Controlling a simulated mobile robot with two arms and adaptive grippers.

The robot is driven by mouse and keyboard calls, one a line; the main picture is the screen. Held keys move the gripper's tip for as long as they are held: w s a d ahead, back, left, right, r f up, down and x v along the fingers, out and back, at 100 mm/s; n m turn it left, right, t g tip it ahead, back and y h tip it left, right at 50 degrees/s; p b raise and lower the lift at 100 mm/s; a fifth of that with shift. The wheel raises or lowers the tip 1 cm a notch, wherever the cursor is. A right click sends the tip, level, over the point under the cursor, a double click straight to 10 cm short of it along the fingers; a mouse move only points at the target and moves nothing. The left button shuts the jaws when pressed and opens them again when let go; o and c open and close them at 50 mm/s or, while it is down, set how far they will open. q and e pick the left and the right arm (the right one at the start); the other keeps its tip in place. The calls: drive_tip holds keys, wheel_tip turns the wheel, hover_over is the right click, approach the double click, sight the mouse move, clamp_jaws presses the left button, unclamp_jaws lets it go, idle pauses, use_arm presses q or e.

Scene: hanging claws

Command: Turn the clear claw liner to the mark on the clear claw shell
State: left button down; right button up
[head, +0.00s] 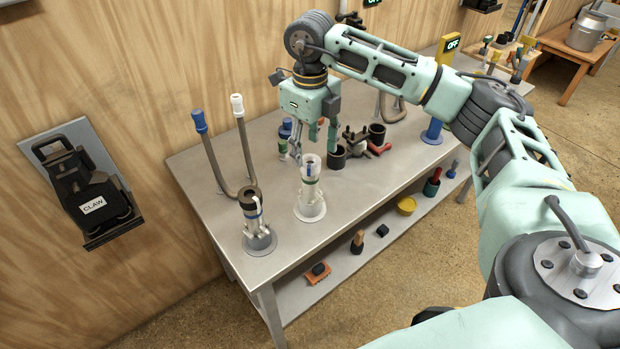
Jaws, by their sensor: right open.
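The clear claw shell (308,207) stands upright on a round white base on the steel bench. The clear liner (310,162) shows as the pale cup at its top, with a small dark-blue strip and a green band below. Whether the liner lines up with the shell's mark is too small to tell. My right gripper (315,148) points down with its fingers apart, just above and slightly behind the liner's rim in the picture. It holds nothing, and I cannot tell if a finger touches the rim. My left gripper is out of view.
A second claw with a dark top (255,222) stands to the left, beside a U-shaped hose (216,165). Bottles, black cups (337,158) and a clamp-like tool stand behind and to the right. The bench's front right is clear. A wooden wall borders the left.

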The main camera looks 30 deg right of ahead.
sight(310, 160)
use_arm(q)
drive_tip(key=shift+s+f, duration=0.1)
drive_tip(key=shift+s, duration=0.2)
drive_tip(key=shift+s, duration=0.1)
use_arm(e)
drive_tip(key=shift+f, duration=0.1)
drive_tip(key=shift+f, duration=0.15)
drive_tip(key=shift+f+b, duration=1.9)
drive_tip(key=shift+f, duration=0.7)
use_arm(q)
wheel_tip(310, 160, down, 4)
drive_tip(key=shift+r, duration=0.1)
use_arm(e)
drive_tip(key=shift+c, duration=0.3)
clamp_jaws()
